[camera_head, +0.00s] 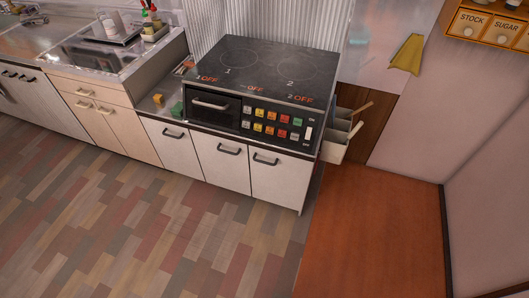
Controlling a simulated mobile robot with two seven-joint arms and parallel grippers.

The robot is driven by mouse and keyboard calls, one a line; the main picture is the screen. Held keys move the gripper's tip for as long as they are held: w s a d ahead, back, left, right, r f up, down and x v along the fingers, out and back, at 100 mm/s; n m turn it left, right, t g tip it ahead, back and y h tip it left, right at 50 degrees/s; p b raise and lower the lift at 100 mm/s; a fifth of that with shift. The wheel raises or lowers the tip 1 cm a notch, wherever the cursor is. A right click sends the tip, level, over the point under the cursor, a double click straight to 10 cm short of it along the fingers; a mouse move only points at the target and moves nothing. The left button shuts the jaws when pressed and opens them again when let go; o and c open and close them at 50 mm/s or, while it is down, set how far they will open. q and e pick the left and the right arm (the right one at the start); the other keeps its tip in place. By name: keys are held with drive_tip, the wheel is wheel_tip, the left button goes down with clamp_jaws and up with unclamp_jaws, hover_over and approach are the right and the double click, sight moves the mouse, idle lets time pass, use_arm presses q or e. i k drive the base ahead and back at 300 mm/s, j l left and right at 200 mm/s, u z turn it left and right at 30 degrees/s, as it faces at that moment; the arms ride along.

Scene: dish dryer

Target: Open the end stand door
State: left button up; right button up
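Neither gripper shows in the head view. No label marks an end stand, so I cannot tell for sure which door is meant. Under the black cooktop unit (265,70) are three white cabinet doors: a left door (172,152), a middle door (222,168) and a right door (278,185) at the counter's right end. Each has a dark bar handle near its top, and all look shut. Further left, a beige cabinet (125,130) has two shut doors with light handles. White doors (40,100) at the far left also look shut.
The wood-plank floor (130,225) before the cabinets is clear. An orange-brown floor section (375,235) lies to the right. White bins (340,138) hang beside the cooktop unit's right side. A dish tray (108,35) stands on the left counter; a spice shelf (490,25) is upper right.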

sight(282, 180)
drive_tip(key=i+j, duration=0.1)
drive_tip(key=i, duration=1.05)
